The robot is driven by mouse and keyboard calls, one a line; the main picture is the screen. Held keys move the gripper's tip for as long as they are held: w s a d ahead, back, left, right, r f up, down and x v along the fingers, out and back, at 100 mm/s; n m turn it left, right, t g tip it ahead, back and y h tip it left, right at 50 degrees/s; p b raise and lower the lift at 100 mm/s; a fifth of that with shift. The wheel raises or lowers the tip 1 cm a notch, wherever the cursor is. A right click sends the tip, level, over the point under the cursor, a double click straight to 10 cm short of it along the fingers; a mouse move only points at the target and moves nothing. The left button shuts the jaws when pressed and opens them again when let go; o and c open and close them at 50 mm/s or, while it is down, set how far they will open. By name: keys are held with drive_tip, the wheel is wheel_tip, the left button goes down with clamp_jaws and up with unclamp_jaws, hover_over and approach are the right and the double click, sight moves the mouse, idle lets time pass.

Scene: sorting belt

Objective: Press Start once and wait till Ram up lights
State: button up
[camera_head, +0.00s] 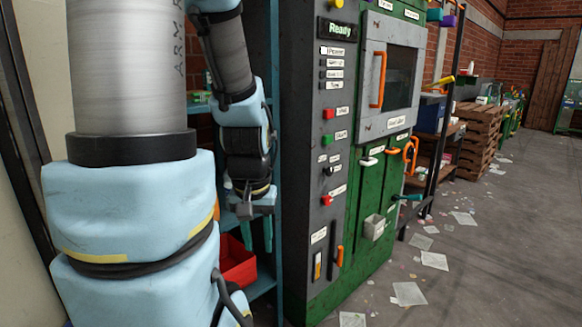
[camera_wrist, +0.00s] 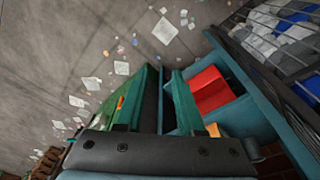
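The green and dark grey machine (camera_head: 364,210) has a display (camera_head: 339,29) reading "Ready". A column of small labelled lamps (camera_head: 323,74) sits below it; none looks clearly lit, and their labels are too small to read surely. A green button (camera_head: 326,140) sits beside a label that seems to read Start, below a red button (camera_head: 327,113). My gripper (camera_head: 257,240) hangs left of the control panel, fingers pointing down, apart from the buttons. It is open and empty; its fingers also show in the wrist view (camera_wrist: 170,75). The buttons are not visible there.
A teal shelf (camera_head: 262,287) with a red bin (camera_head: 237,262) stands behind and below my gripper. Orange handles (camera_head: 410,152) stick out from the machine's front. Papers (camera_head: 409,294) litter the open floor at right. A rack and stacked pallets (camera_head: 477,135) stand beyond the machine.

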clamp_jaws()
idle(0.9)
